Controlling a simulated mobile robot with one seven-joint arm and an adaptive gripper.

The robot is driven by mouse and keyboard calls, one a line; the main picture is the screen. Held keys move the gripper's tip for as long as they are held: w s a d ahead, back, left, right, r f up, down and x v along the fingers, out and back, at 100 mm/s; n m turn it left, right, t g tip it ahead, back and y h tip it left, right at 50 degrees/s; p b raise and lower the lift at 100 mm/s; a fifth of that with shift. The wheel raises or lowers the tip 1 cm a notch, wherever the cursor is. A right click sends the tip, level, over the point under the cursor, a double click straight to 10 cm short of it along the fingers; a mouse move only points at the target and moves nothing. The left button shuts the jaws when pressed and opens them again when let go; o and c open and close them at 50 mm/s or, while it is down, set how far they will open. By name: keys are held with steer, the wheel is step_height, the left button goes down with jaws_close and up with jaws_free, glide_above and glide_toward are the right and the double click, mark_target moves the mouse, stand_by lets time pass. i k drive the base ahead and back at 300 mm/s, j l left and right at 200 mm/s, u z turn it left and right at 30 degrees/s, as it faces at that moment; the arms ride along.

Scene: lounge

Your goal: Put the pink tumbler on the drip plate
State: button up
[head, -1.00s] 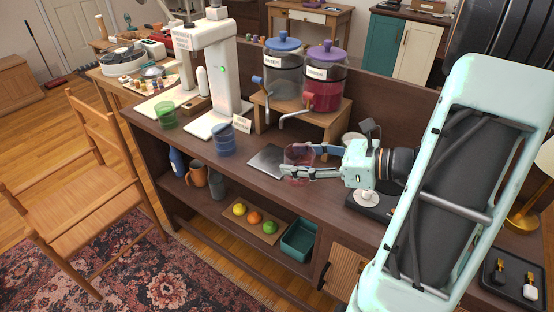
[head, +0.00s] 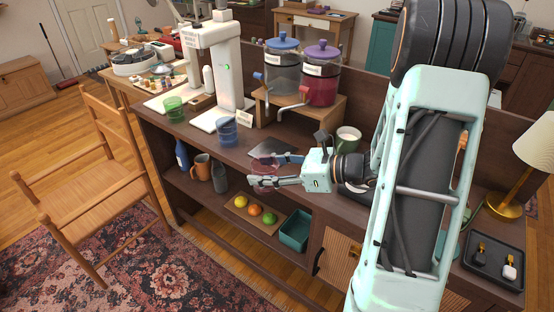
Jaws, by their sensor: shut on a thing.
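The pink tumbler (head: 265,166) is see-through and sits between the fingers of my gripper (head: 268,173) in the head view. The gripper is shut on it. The drip plate, seemingly the flat grey metal plate (head: 268,147), lies on the counter just behind the tumbler. The tumbler and fingers overlap its near part in the picture. The tumbler appears near the counter's front edge, in front of the plate. I cannot tell its exact height above the counter.
A blue tumbler (head: 227,131) and a green tumbler (head: 174,109) stand to the left on the counter (head: 196,137). Two drink dispensers (head: 320,84) stand on a wooden stand behind the plate. A green mug (head: 348,139) is right of it. A shelf below holds fruit (head: 255,210).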

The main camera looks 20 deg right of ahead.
mark_target(272, 150)
steer(key=k, duration=0.65)
steer(key=k+z, duration=0.3)
steer(key=z, duration=0.35)
steer(key=i+j+z, duration=0.1)
steer(key=z, duration=0.15)
steer(key=j+z, duration=0.15)
steer(key=z, duration=0.15)
steer(key=i+j, duration=0.15)
steer(key=j, duration=0.25)
steer(key=i+j, duration=0.15)
steer(key=j, duration=0.25)
steer(key=i+j, duration=0.2)
steer(key=j, duration=0.2)
steer(key=i+j, duration=0.15)
steer(key=j, duration=0.25)
steer(key=i+j, duration=0.15)
steer(key=j, duration=0.25)
